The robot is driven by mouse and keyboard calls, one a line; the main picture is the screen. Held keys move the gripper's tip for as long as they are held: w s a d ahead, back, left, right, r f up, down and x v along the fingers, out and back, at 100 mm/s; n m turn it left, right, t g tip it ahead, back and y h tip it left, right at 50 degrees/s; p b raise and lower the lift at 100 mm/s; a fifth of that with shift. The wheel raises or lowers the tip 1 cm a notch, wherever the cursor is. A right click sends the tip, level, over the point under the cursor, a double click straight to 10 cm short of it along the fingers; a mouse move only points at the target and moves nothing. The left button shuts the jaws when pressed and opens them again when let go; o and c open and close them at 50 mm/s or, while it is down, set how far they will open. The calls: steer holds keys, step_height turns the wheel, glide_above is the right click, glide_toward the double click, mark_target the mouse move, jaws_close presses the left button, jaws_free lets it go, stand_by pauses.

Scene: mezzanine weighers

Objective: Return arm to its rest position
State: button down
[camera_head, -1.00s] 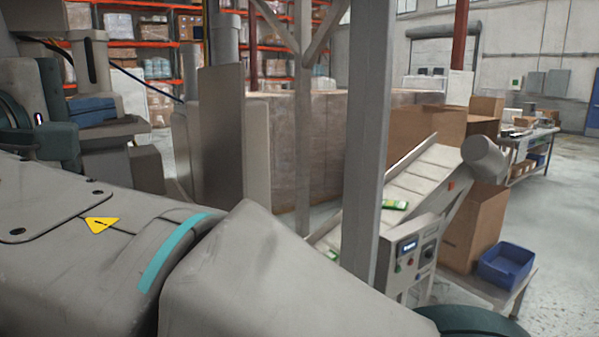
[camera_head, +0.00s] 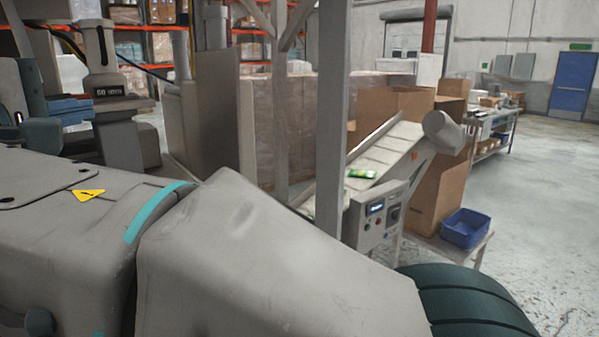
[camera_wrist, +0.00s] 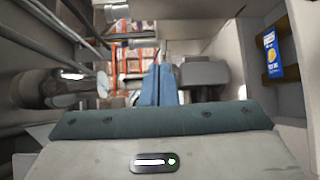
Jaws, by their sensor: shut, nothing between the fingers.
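My arm's large grey links, with a teal band (camera_head: 160,209), fill the lower left and middle of the head view. A dark teal ribbed joint of mine (camera_head: 470,305) shows at the bottom right.
A grey post (camera_head: 332,130) stands close beyond my arm. Behind it are an inclined conveyor (camera_head: 385,150) with a green packet (camera_head: 360,174), a control box (camera_head: 376,212) and a blue bin (camera_head: 465,228). A blue-and-yellow packet (camera_wrist: 271,52) shows in the wrist view. Floor at right is clear.

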steer(key=w+d+f+m+g+h, duration=0.25)
steer(key=w+d+f+g, duration=0.2)
steer(key=d+f, duration=0.65)
steer(key=w+d+f+m+g+h, duration=0.1)
steer(key=w+d+f+m+g, duration=0.2)
steer(key=w+d+f, duration=0.7)
steer(key=s+d+f+m+g+y, duration=0.4)
steer(key=s+d+f+m+g, duration=0.3)
steer(key=s+d+f+m, duration=0.5)
steer(key=s+d+f, duration=0.6)
steer(key=d+f, duration=0.2)
steer(key=d, duration=0.1)
steer(key=shift+s+f, duration=0.2)
steer(key=shift+s, duration=0.05)
